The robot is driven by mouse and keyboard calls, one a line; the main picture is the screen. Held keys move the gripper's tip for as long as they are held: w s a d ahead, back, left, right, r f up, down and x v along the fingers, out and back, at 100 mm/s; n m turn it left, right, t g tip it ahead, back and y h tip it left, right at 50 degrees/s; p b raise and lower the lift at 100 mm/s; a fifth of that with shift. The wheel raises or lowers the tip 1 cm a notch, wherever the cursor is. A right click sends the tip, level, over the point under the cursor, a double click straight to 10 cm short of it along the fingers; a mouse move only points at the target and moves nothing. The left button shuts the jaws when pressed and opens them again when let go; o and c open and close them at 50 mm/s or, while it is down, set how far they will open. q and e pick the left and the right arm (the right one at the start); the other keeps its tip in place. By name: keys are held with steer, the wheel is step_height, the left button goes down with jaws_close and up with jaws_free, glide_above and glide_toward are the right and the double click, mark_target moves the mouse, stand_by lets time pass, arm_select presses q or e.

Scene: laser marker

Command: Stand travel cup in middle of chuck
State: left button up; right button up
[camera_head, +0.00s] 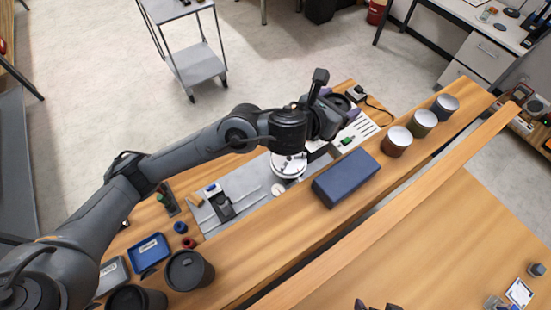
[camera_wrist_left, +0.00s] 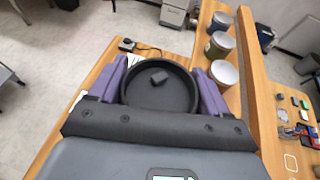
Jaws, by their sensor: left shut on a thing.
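The travel cup (camera_wrist_left: 150,98) is dark, with a round lid and a small raised tab on top. My left gripper (camera_head: 339,103) is shut on it, one purple finger on each side. The cup (camera_head: 337,101) also shows partly in the head view, behind my wrist and over the far part of the bench. The chuck appears to be the pale round piece (camera_head: 288,166) on the grey plate, left of and nearer than the held cup. The cup is apart from it. My arm hides part of the area. Only a dark tip of my right gripper (camera_head: 378,305) shows at the bottom edge.
A blue box (camera_head: 346,178) stands right of the chuck. Several lidded tins, including a brown one (camera_head: 396,141), line the shelf at the right. Dark cups (camera_head: 188,270) and a blue tray (camera_head: 149,251) are at the lower left. The grey plate (camera_head: 243,182) has bare room.

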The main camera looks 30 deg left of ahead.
arm_select(q)
steer(key=a+f+b, duration=0.1)
steer(key=a+f, duration=0.2)
steer(key=f, duration=0.5)
steer(key=w+a+f+b, duration=0.1)
steer(key=a+f, duration=0.3)
steer(key=f, duration=0.4)
steer(key=a+f+m+h+b, duration=0.1)
steer(key=a+f+b, duration=0.1)
steer(key=f, duration=0.5)
steer(key=shift+w+a+f+g, duration=0.3)
steer(key=shift+a+f, duration=0.1)
steer(key=shift+a, duration=0.3)
steer(key=shift+f+b, duration=0.1)
steer(key=shift+b, duration=0.2)
steer(key=shift+f, duration=0.15)
steer(key=o, duration=0.7)
steer(key=shift+c, duration=0.2)
